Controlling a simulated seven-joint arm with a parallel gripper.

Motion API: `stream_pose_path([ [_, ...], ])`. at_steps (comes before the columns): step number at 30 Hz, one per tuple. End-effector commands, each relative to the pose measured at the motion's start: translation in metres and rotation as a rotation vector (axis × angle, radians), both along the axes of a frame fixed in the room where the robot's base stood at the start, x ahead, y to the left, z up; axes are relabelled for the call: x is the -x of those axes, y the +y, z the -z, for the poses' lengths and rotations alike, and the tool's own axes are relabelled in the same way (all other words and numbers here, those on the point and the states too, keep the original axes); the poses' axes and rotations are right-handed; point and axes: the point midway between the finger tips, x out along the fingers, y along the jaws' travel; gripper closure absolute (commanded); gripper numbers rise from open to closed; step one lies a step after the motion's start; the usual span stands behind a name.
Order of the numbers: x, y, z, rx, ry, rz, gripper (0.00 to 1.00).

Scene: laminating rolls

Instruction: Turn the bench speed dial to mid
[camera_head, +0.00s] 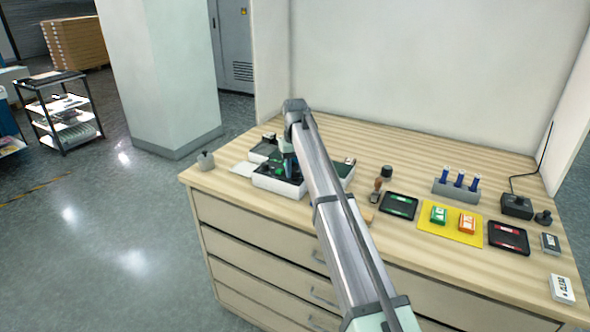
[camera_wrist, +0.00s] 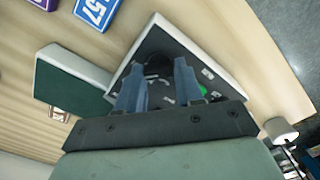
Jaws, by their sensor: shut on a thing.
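The speed control box (camera_head: 262,181) is a white-sided box with a dark top near the bench's left end, partly hidden by my arm. In the wrist view the control box (camera_wrist: 222,72) fills the middle, with small white labels and a green button (camera_wrist: 203,91) on its dark face. The black round dial (camera_wrist: 157,68) sits on that face. My gripper (camera_wrist: 156,76) points down at the box with its two fingers on either side of the dial, shut on it. In the head view my gripper (camera_head: 290,172) is over the box. The dial's pointer and scale are not readable.
A green-topped box (camera_wrist: 70,78) stands beside the control box. A small grey cup (camera_head: 205,160) is near the bench's left edge. To the right are a stamp (camera_head: 376,190), a green pad (camera_head: 398,205), a yellow mat (camera_head: 452,232), a pen holder (camera_head: 456,192) and a red pad (camera_head: 508,238).

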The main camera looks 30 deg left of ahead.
Motion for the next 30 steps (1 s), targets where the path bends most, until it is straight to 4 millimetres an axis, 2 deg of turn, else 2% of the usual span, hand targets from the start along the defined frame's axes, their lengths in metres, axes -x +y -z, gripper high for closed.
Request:
stream_pose_path([
  [18, 0.0005, 0.0002, -0.0002, 0.000, 0.000, -0.518, 0.94],
  [30, 0.0007, 0.0003, -0.0002, 0.000, 0.000, -0.710, 0.94],
])
